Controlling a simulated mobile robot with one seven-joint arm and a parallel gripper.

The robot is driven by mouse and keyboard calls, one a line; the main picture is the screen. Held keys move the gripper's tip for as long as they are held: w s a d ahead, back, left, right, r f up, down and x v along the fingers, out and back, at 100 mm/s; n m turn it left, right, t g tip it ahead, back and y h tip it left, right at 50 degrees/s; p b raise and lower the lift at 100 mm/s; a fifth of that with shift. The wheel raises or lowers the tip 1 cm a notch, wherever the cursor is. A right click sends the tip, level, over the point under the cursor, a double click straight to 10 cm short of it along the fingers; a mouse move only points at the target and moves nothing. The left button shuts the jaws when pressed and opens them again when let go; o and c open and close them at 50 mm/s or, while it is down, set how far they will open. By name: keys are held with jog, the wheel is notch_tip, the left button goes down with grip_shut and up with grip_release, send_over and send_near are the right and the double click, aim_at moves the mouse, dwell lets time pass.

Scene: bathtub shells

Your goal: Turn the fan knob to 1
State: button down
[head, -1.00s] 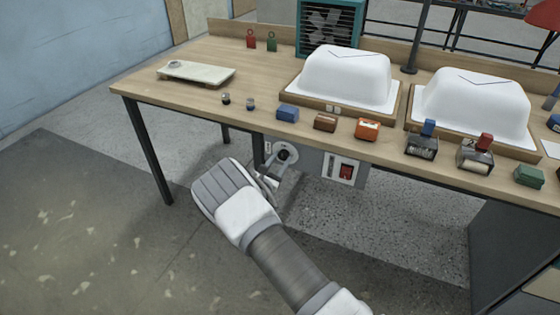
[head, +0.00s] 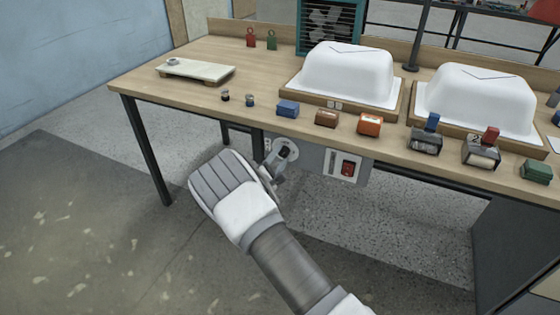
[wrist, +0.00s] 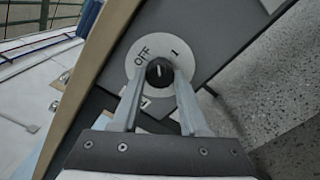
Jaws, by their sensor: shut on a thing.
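The fan knob (wrist: 160,71) is a small black knob on a round white dial plate (wrist: 136,68), in the wrist view. OFF is printed at upper left and 1 at upper right; another mark at the bottom is partly hidden. The knob's white line points roughly up in the picture, between OFF and 1. My gripper (wrist: 160,77) is shut on the knob, one finger on each side. In the head view the knob (head: 286,151) shows on the grey panel under the table edge, with my gripper (head: 280,162) at it. The teal-framed fan (head: 331,27) stands at the table's back.
A red rocker switch (head: 347,169) is on the panel to the right of the knob. The wooden table (head: 190,110) holds white tub shells (head: 350,75), small coloured blocks and tape dispensers. A table leg (head: 150,152) is at left. The floor in front is open.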

jog(key=m+b, duration=0.4)
jog(key=m, duration=0.2)
jog(key=shift+f+b, duration=0.2)
jog(key=shift+b, duration=0.15)
jog(key=shift+r+m+b, duration=0.15)
jog(key=shift+m+b, duration=1.05)
jog(key=shift+m, duration=0.2)
jog(key=shift+r+m, duration=0.1)
jog(key=shift+m, duration=0.2)
jog(key=shift+c, duration=2.1)
grip_release()
jog(key=p+v, duration=0.4)
jog(key=v, duration=1.3)
jog(key=shift+s, duration=0.2)
jog(key=shift+a, duration=0.1)
